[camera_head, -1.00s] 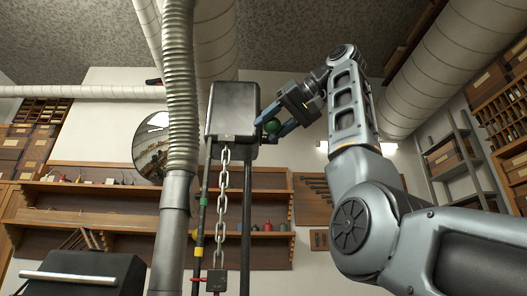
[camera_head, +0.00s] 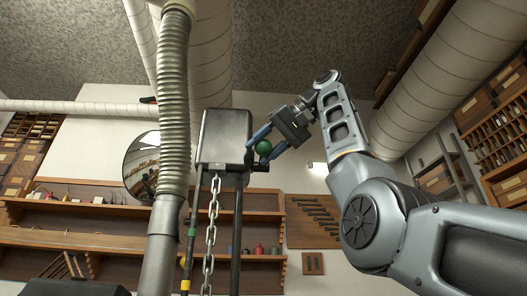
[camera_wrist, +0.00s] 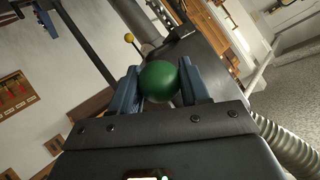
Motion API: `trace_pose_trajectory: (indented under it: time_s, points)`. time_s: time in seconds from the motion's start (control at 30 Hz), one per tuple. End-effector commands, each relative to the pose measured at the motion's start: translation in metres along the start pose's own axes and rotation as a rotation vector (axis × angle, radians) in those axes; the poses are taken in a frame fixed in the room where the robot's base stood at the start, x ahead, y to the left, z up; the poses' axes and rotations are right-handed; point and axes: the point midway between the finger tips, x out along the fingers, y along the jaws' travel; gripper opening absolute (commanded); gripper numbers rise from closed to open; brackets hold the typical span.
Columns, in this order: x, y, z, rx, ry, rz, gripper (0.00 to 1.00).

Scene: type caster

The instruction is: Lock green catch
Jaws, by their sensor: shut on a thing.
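The green catch shows as a round green knob (camera_head: 264,147) at the right side of a dark grey box (camera_head: 224,138) on posts. My gripper (camera_head: 261,148) reaches it from the upper right, with one blue finger on each side of the knob. In the wrist view the green knob (camera_wrist: 159,80) sits between the two blue fingers of my gripper (camera_wrist: 160,86), which are shut on it. A short dark stub sticks out of the box just below the knob. How the knob joins the box is hidden by the fingers.
A chain (camera_head: 212,225) hangs below the box beside dark posts. A ribbed hose (camera_head: 173,105) stands to the left of the box. A round mirror (camera_head: 142,165) and wooden shelves (camera_head: 110,207) are on the back wall. In the wrist view a small yellow ball (camera_wrist: 129,38) shows beyond the knob.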

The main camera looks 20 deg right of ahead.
Motion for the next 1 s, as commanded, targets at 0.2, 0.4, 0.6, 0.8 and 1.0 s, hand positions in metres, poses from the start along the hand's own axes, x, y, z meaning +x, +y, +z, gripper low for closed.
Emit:
trace_pose_trajectory:
  time_s: [0.2,0.4,0.6,0.8,1.0]
  points:
    - [-0.005,-0.003,-0.005,-0.001,0.02,-0.003,0.57]
    - [-0.003,-0.002,-0.004,-0.001,0.015,-0.003,0.67]
    - [-0.006,-0.001,-0.003,-0.001,0.014,-0.002,0.67]
    - [-0.033,-0.001,-0.002,-0.001,0.016,-0.001,0.67]
    - [-0.064,0.001,-0.001,-0.001,0.016,0.0,0.67]
